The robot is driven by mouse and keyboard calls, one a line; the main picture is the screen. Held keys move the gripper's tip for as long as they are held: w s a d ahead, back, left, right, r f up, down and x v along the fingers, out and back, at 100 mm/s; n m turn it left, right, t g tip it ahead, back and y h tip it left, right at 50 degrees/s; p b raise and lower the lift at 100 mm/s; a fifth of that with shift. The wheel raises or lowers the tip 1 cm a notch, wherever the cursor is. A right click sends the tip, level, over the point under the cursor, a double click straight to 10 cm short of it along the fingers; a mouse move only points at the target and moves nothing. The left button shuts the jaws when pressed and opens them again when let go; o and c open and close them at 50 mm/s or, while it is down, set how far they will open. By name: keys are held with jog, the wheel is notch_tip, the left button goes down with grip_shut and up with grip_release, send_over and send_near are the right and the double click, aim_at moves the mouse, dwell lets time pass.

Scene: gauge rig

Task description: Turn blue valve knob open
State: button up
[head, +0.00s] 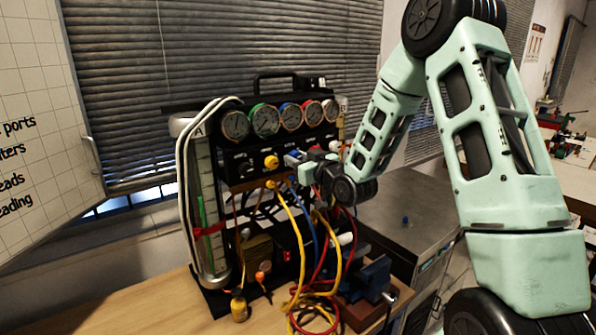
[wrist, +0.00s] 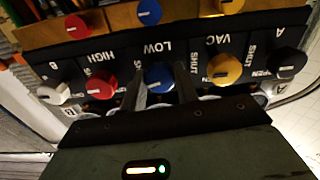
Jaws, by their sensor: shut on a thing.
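The blue valve knob (wrist: 160,77) is on the black manifold panel (wrist: 130,53), by the label LOW, which appears upside down in the wrist view. My gripper (wrist: 162,72) has one finger on each side of this knob and is shut on it. In the head view my gripper (head: 298,160) reaches the rig's front from the right and hides most of the blue knob. The knob's exact turn cannot be read.
A red knob (wrist: 101,83) and a yellow knob (wrist: 224,69) flank the blue one closely. A white knob (wrist: 54,92) and a black knob (wrist: 291,61) are farther out. Gauges (head: 265,120) line the top; coiled hoses (head: 312,300) lie below.

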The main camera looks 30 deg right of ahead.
jog(key=n+b, duration=1.5)
jog(key=b, duration=0.9)
jog(key=shift+b, duration=0.3)
jog(key=o, duration=1)
jog(key=shift+c, duration=0.2)
